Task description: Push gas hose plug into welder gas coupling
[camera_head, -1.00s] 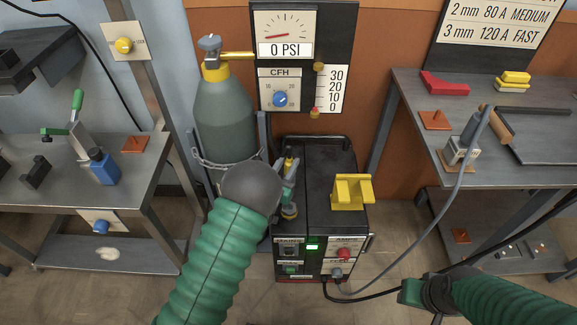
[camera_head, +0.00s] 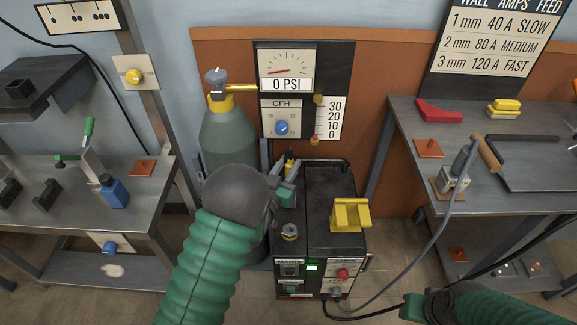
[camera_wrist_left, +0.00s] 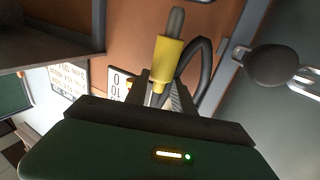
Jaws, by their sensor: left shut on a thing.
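My left gripper (camera_head: 284,182) is over the rear left of the black welder (camera_head: 328,190), partly hidden by my own wrist. It is shut on the yellow gas hose plug (camera_head: 289,166). In the left wrist view, the plug (camera_wrist_left: 168,58) stands out from between the fingers with its grey tip pointing away, and a dark hose loops beside it. The brass gas coupling (camera_head: 290,231) sits on the welder's top, nearer the front. The plug and coupling are apart. My right gripper (camera_head: 412,306) is low at the right, and its fingers do not show clearly.
A yellow holder (camera_head: 350,214) stands on the welder's right side. The gas cylinder (camera_head: 229,135) is behind my left arm, with a gauge panel (camera_head: 286,82) behind. Cables run from the welder's front toward the right bench (camera_head: 480,200). A left bench (camera_head: 140,208) holds clamps.

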